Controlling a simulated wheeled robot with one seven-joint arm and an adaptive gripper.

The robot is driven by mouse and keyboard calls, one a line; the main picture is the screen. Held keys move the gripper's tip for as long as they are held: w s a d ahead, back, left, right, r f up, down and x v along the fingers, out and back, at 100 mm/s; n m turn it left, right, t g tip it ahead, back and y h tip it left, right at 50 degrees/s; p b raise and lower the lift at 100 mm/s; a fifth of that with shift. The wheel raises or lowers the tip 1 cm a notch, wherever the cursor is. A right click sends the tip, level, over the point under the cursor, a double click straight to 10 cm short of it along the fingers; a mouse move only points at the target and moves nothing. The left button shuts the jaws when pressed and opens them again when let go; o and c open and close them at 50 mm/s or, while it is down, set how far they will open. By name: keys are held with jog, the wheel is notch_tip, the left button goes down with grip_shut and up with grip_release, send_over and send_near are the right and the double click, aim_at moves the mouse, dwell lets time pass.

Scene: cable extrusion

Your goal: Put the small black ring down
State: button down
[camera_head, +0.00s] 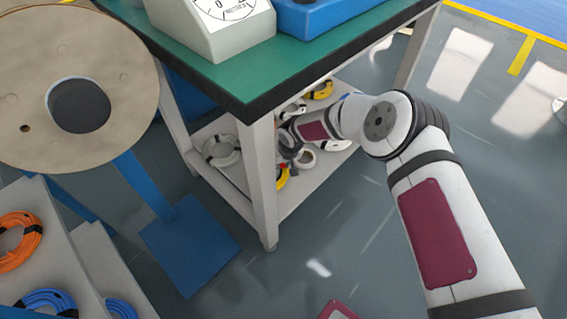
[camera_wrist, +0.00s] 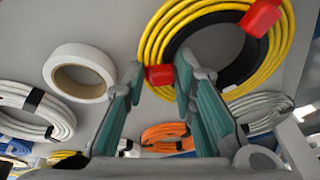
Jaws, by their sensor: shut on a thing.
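A black ring (camera_wrist: 250,68) shows inside a yellow cable coil (camera_wrist: 276,60) in the wrist view, along the coil's inner edge. I cannot tell whether the two touch. The coil has two red bands. My gripper (camera_wrist: 160,76) is shut on the coil at one red band (camera_wrist: 159,75), with a teal finger on each side. The right finger overlaps the black ring's near edge, so I cannot tell if the ring is gripped too. In the head view my gripper (camera_head: 290,154) is at the lower shelf under the bench, with yellow and red just below it.
A white tape roll (camera_wrist: 80,80), a white cable coil (camera_wrist: 38,112), an orange coil (camera_wrist: 167,138) and a grey coil (camera_wrist: 262,108) lie around the gripper. A bench leg (camera_head: 262,185) and the green bench top (camera_head: 290,62) stand close to my arm.

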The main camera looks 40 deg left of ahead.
jog(key=shift+f, duration=0.5)
dwell(0.3)
jog(key=c, duration=1.2)
grip_release()
jog(key=shift+c, duration=0.2)
jog(key=shift+f, duration=0.1)
jog(key=shift+v, duration=3.8)
